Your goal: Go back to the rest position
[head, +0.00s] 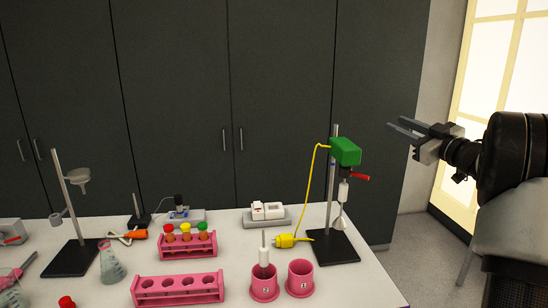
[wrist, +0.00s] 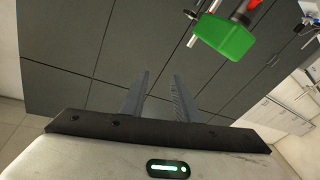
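My gripper (head: 405,134) is raised at the right of the head view, beyond the table's right end and to the right of the green stirrer head. Its two fingers are apart with nothing between them. In the wrist view my gripper (wrist: 158,88) also shows two separated, empty fingers with dark cabinet doors behind. The green stirrer head (head: 345,151) sits on a stand with a dark base (head: 332,247). The green head (wrist: 225,36) shows at the upper right of the wrist view, apart from the fingers.
The white table (head: 225,253) holds a pink rack with capped tubes (head: 202,250), an empty pink rack (head: 178,290), pink cups numbered 2 (head: 265,287) and 1 (head: 300,280), a flask (head: 111,265) and a yellow plug (head: 286,241). Dark cabinets (head: 175,100) stand behind.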

